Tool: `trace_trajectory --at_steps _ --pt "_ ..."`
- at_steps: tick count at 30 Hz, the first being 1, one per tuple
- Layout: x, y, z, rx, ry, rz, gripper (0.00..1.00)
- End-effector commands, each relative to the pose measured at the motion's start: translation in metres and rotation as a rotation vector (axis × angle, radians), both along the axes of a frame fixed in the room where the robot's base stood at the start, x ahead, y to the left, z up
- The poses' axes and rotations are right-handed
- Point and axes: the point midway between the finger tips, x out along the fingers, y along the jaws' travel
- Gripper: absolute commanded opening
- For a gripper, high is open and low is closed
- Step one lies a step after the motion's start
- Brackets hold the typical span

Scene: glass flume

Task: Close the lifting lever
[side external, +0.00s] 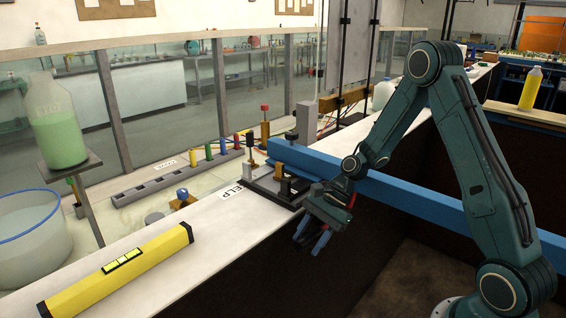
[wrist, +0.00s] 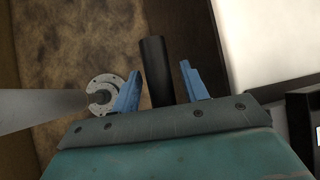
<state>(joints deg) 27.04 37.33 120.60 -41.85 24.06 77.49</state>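My gripper (side external: 311,243) hangs just past the edge of the white ledge, below the blue beam, in the side external view. Its two blue fingers are apart in the wrist view (wrist: 160,72). A dark, round rod (wrist: 155,60) shows between the fingers there, with a gap on its right and its left side close to the left finger. It looks like a lever handle, but I cannot tell for certain that it is the lifting lever. The side external view does not show this rod clearly; the gripper and arm cover that spot.
A long blue beam (side external: 420,193) runs behind my arm. A black base with small fittings (side external: 270,184) stands on the ledge near the gripper. A yellow spirit level (side external: 125,268) lies on the white ledge (side external: 205,226). Dark floor lies below the gripper.

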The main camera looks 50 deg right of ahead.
Motion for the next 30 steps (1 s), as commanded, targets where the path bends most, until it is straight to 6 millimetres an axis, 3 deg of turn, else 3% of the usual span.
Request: trace_trajectory --at_steps 14,30 --pt "0.000 -0.004 0.005 -0.002 -0.002 -0.002 0.47" --pt "-0.011 -0.040 0.052 -0.002 -0.002 -0.002 0.47"
